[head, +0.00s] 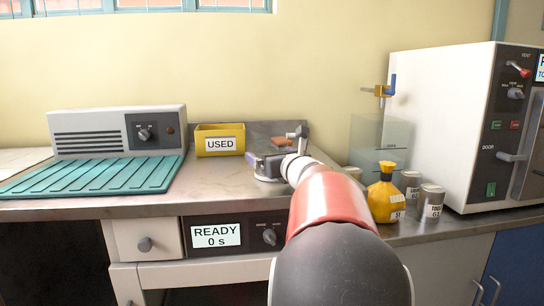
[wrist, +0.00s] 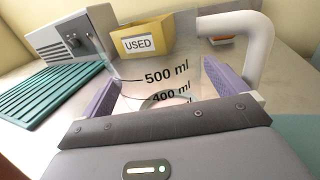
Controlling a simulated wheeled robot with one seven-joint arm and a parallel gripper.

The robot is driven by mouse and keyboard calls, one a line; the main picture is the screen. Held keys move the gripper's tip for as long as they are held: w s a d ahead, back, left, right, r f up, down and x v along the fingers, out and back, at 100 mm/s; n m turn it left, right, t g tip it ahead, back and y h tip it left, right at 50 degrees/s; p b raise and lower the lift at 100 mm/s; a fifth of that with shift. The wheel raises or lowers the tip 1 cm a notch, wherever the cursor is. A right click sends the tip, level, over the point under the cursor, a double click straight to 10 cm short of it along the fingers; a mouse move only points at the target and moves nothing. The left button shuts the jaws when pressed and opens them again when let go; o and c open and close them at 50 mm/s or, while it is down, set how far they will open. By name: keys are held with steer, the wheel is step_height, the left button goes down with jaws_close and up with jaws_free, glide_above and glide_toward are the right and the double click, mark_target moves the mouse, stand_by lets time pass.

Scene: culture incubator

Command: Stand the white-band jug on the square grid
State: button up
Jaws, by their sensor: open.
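In the wrist view a clear jug (wrist: 185,78) with black 500 ml and 400 ml marks stands between the purple finger pads of my gripper (wrist: 163,78). A thick white handle (wrist: 262,45) rises at its right. My gripper is open, with a finger on either side of the jug; I cannot tell whether either touches it. A white band is not clearly visible, so I cannot confirm which jug this is. In the head view my gripper (head: 262,164) is over the steel worktop, and my arm hides much of that spot. I cannot make out a square grid in either view.
A yellow USED bin (head: 220,146) stands behind the jug. A grey unit (head: 90,133) and teal ribbed mat (head: 100,176) lie left. A yellow bottle (head: 385,200), metal cans (head: 431,200) and a large white cabinet (head: 440,115) stand right. Worktop between mat and gripper is clear.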

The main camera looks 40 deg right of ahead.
steer(key=b+v, duration=0.1)
steer(key=v, duration=1.1)
